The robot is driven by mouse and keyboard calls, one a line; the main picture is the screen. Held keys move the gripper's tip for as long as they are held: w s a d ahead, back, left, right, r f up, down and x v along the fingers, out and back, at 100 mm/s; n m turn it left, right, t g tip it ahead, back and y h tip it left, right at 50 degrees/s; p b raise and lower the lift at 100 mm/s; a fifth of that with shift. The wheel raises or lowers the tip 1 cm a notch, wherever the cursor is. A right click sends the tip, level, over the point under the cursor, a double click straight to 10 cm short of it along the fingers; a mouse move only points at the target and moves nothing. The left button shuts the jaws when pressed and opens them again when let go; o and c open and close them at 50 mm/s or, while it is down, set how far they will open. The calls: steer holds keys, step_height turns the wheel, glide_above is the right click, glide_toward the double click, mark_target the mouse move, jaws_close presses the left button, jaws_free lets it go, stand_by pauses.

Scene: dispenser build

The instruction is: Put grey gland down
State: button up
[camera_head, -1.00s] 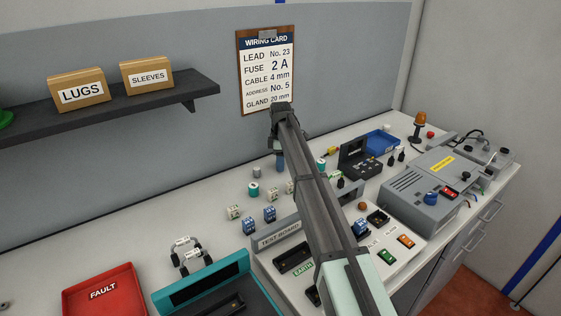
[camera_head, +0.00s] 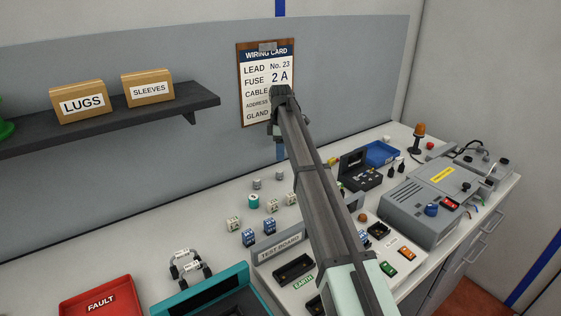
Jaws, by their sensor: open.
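Two small grey cylinders that look like glands stand on the bench, a left one (camera_head: 257,183) and a right one (camera_head: 279,175). I cannot tell from the picture which is the task's grey gland. My gripper (camera_head: 274,138) is open, above and behind them in the picture, in front of the wiring card (camera_head: 252,85). No gland shows between its fingers, though the fingertips are small and partly hidden by my arm. A teal gland (camera_head: 253,201) stands in front of the left grey one.
Blue terminal blocks (camera_head: 248,238) and white ones (camera_head: 233,224) stand nearby. The test board (camera_head: 279,246) is in front, partly behind my arm. The red fault tray (camera_head: 98,300) is at front left. Bench space left of the small parts is clear.

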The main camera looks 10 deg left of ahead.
steer(key=shift+r, duration=1.2)
steer(key=shift+o, duration=0.8)
steer(key=shift+d, duration=0.15)
steer(key=o, duration=0.5)
steer(key=shift+t, duration=0.3)
steer(key=r, duration=0.1)
steer(key=d+r, duration=0.1)
steer(key=r, duration=0.1)
steer(key=s+d+r, duration=0.1)
steer(key=r, duration=0.1)
steer(key=shift+d+r, duration=0.1)
steer(key=shift+c, duration=0.2)
steer(key=shift+o, duration=1.2)
steer(key=s+d+r+t, duration=0.1)
steer(key=s+d+r, duration=0.4)
steer(key=s, duration=0.4)
steer(key=shift+d+r+m+y, duration=0.15)
steer(key=shift+r+m+y, duration=0.15)
steer(key=shift+r, duration=0.25)
steer(key=s+d+n+t, duration=0.1)
steer(key=s+d+n, duration=0.2)
steer(key=s, duration=0.6)
steer(key=s+d+f+n+t, duration=0.1)
steer(key=s+d+n, duration=0.3)
steer(key=s, duration=0.6)
steer(key=shift+s+d+f+t+y, duration=0.2)
steer(key=shift+d+t+y, duration=0.15)
steer(key=shift+d, duration=0.35)
